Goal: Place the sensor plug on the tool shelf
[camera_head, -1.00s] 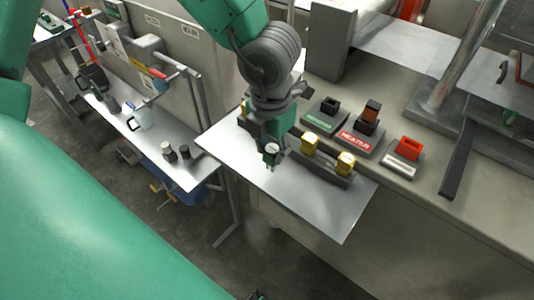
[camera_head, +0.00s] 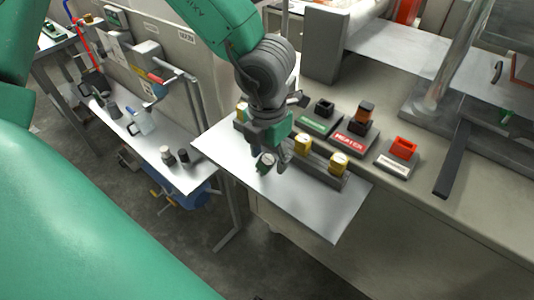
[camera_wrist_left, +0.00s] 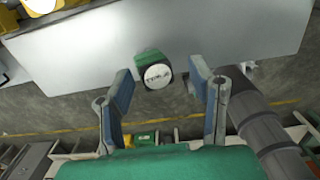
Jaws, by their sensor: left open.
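The sensor plug (camera_head: 265,163), a small green block with a round white face, is on the bare metal tool shelf (camera_head: 330,215), near its front edge. My left gripper (camera_head: 274,154) is just above the plug, its fingers apart. In the left wrist view the plug (camera_wrist_left: 154,71) shows between the two spread fingertips, with gaps on both sides and its lettered white face toward the camera. The plug looks tilted or lying down; its underside is hidden. My right gripper is out of view.
A dark rail with yellow connectors (camera_head: 339,163) runs along the back of the shelf. Behind it stand a green-labelled socket block (camera_head: 319,116), a heater block (camera_head: 356,138) and a red-topped block (camera_head: 403,150). The shelf's front right is clear. A lower bench (camera_head: 150,150) stands left.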

